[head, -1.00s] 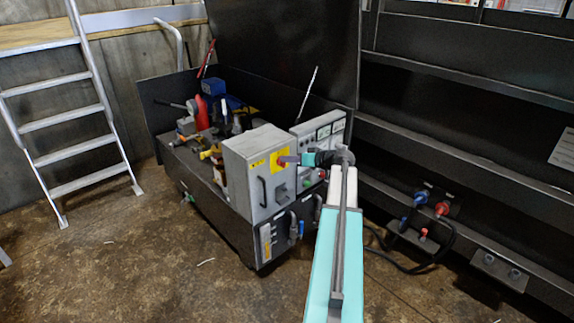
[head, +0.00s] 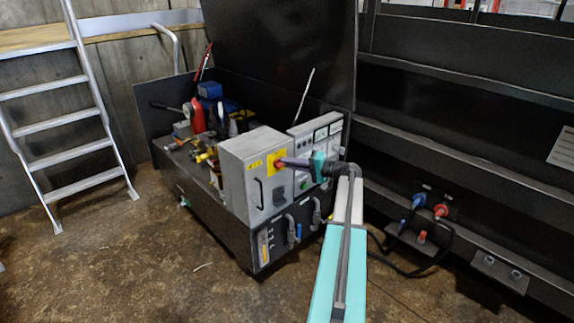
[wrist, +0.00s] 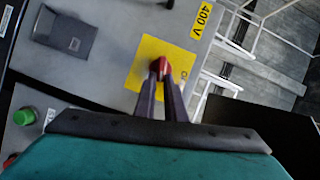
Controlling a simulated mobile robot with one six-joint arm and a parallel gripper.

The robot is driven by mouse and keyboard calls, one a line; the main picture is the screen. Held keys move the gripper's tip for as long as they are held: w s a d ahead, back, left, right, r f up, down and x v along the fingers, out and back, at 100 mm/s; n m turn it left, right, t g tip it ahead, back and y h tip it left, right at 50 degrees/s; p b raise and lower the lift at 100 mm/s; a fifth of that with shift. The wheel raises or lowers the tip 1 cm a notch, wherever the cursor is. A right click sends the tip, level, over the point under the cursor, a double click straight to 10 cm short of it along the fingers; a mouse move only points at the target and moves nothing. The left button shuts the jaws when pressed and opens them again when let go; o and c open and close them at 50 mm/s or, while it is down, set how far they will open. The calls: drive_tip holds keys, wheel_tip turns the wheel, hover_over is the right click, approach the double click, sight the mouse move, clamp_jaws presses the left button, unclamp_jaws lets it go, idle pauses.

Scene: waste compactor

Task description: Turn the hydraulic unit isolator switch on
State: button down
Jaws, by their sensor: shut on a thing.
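The isolator switch is a red knob on a yellow plate (wrist: 138,80) on the side of a grey cabinet (head: 240,170). In the wrist view the red knob (wrist: 157,65) sits between the tips of my gripper (wrist: 161,72). The two dark fingers are close together and shut on it, hiding part of the knob. In the head view my gripper (head: 284,163) reaches the yellow plate from the right. The knob's exact angle and the plate's lettering are hard to read.
A control panel with gauges (head: 321,133) stands right behind the cabinet. A green button (wrist: 23,117) and a grey box (wrist: 64,34) show in the wrist view. A ladder (head: 75,110) stands at left. Blue and red connectors (head: 419,200) are at right.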

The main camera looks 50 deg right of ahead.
drive_tip(key=shift+w+a+f+m+t+y, duration=0.1)
drive_tip(key=shift+m+t+y, duration=0.1)
drive_tip(key=shift+m, duration=0.35)
drive_tip(key=shift+w+f+m+t+y, duration=0.1)
drive_tip(key=shift+m+t, duration=0.1)
drive_tip(key=shift+m, duration=0.35)
drive_tip(key=c, duration=1.8)
unclamp_jaws()
drive_tip(key=shift+f, duration=0.15)
drive_tip(key=shift+s, duration=0.1)
drive_tip(key=shift+s, duration=0.1)
drive_tip(key=v, duration=1.3)
drive_tip(key=shift+s, duration=0.3)
